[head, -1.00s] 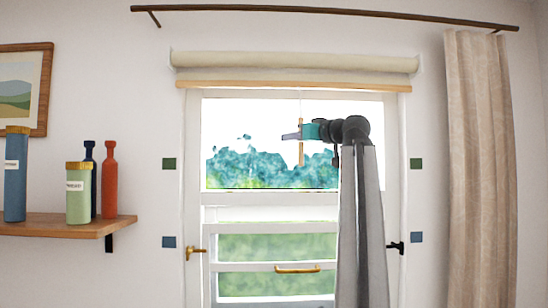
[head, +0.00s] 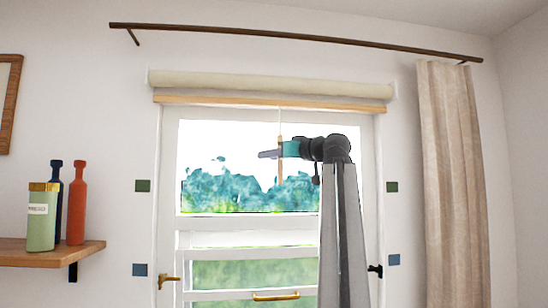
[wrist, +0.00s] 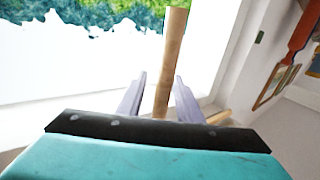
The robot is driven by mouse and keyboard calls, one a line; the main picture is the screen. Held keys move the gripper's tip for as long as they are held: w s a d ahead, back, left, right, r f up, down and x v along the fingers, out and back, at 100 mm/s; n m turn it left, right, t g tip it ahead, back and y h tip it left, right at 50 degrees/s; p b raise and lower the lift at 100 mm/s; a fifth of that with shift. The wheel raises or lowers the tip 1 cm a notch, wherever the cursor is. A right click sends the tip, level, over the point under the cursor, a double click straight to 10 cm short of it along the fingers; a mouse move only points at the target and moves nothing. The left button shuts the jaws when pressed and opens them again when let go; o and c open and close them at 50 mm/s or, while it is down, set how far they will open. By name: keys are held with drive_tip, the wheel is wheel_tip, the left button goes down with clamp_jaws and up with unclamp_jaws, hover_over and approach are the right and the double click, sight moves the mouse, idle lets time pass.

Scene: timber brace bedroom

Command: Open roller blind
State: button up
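The roller blind (head: 270,85) is a cream roll above the window, almost fully rolled up. Its wooden bottom bar (head: 270,103) hangs just below the roll. A thin cord drops from the bar to a slim wooden pull (head: 281,147). My gripper (head: 268,154), teal with pale lilac fingers, is at the pull in front of the upper pane. In the wrist view the pull (wrist: 171,55) stands between the fingertips of my gripper (wrist: 160,80), with a visible gap on each side. The fingers are apart. The pull's far part is hidden behind the gripper body.
The window has gold (head: 168,281) and black (head: 375,270) side handles and a gold lower pull (head: 275,296). A beige curtain (head: 455,170) hangs at right. A shelf (head: 45,250) with bottles is at left. The space before the pane looks clear.

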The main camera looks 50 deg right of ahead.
drive_tip(key=s+a+p, duration=0.1)
drive_tip(key=s+p, duration=0.6)
drive_tip(key=s, duration=0.7)
drive_tip(key=shift+a+p, duration=0.3)
idle(0.6)
